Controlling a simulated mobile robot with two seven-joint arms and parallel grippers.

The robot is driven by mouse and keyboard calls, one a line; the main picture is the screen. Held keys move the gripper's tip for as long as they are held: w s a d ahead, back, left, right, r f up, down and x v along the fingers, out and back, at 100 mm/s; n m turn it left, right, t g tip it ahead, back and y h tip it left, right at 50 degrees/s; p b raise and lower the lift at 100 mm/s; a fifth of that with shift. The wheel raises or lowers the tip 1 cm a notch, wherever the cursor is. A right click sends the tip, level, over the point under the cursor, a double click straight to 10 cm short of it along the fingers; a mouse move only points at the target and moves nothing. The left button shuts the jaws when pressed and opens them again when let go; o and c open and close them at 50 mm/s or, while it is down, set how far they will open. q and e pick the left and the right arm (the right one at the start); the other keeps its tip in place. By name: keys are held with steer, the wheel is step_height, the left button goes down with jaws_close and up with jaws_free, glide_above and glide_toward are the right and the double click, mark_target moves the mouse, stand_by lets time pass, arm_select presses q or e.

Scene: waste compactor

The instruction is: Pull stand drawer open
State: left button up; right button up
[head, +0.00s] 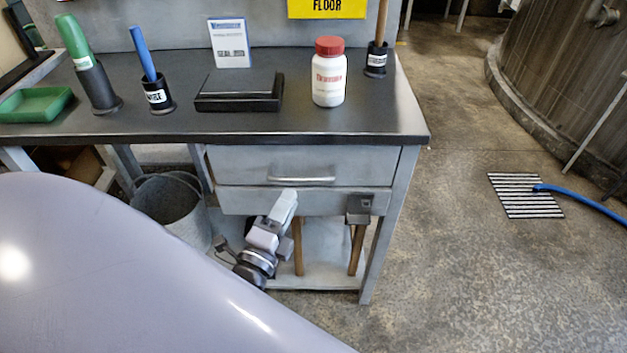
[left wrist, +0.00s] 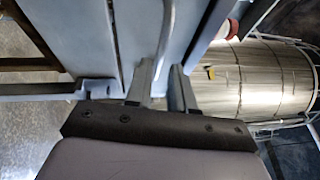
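The stand (head: 394,205) is a grey metal workbench with a dark top. Its drawer (head: 250,166) sits under the top and looks closed, with a curved metal handle (head: 302,180) on its front. My left gripper (head: 289,196) is at the drawer front, with its tips just below the left part of the handle. In the left wrist view, the fingers (left wrist: 160,86) are apart, and the handle bar (left wrist: 167,40) runs down toward the gap between them. I cannot tell whether they touch it. My right gripper is not in view.
A white bottle with a red cap (head: 329,75), a black tray (head: 238,103), labelled holders and a green tray (head: 36,104) stand on top. A grey bucket (head: 170,205) is below at left. Wooden-handled tools hang under the drawer.

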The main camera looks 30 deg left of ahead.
mark_target(300, 179)
arm_select(q)
steer(key=shift+x, duration=3.4)
jaws_close()
